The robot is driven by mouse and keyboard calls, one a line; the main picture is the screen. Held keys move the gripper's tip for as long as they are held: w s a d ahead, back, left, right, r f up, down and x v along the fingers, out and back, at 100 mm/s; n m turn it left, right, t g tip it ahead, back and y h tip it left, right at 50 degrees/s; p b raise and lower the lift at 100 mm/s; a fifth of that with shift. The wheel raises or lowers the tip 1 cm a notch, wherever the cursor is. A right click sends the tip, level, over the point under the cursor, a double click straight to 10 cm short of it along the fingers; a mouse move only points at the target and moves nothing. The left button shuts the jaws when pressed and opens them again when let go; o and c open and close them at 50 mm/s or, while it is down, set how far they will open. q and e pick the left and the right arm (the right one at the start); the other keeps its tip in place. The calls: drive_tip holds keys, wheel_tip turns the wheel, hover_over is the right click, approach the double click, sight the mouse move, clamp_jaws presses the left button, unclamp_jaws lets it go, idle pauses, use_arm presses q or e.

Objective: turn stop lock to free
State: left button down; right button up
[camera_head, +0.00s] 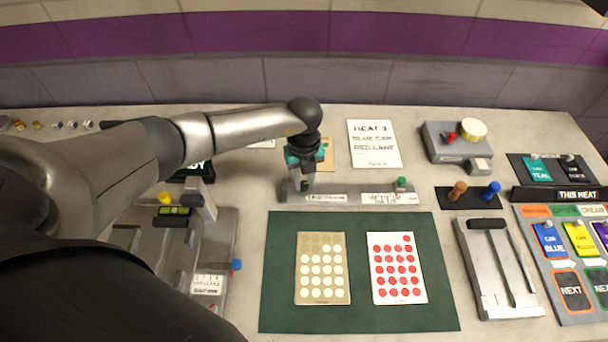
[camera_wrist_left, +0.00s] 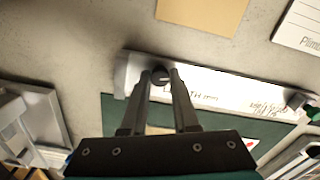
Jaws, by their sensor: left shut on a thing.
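My left gripper (camera_head: 304,184) reaches down to the left end of a long grey bar (camera_head: 330,197) at the back edge of the green mat. In the left wrist view its two fingers (camera_wrist_left: 163,78) are closed on a small dark round knob (camera_wrist_left: 162,73) at that end of the bar. The fingers hide part of the knob, so its angle is hard to tell. The bar carries white labels too blurred to read, so I cannot tell for certain that this knob is the stop lock. A green knob (camera_head: 402,182) stands at the bar's right end. My right gripper is not in view.
The green mat (camera_head: 360,318) holds a beige card (camera_head: 322,295) and a white card with red dots (camera_head: 397,295). A grey box (camera_head: 440,146) with red and cream knobs stands at back right. Brown (camera_head: 458,188) and blue (camera_head: 491,190) pegs stand right of the bar.

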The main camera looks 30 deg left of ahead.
use_arm(q)
drive_tip(key=n+p, duration=0.4)
drive_tip(key=n, duration=0.3)
drive_tip(key=shift+r, duration=0.15)
drive_tip(key=n+p, duration=0.3)
drive_tip(key=n, duration=0.1)
drive_tip(key=shift+n, duration=0.4)
drive_tip(key=shift+n+p, duration=0.65)
drive_tip(key=shift+n, duration=0.65)
drive_tip(key=c, duration=0.7)
unclamp_jaws()
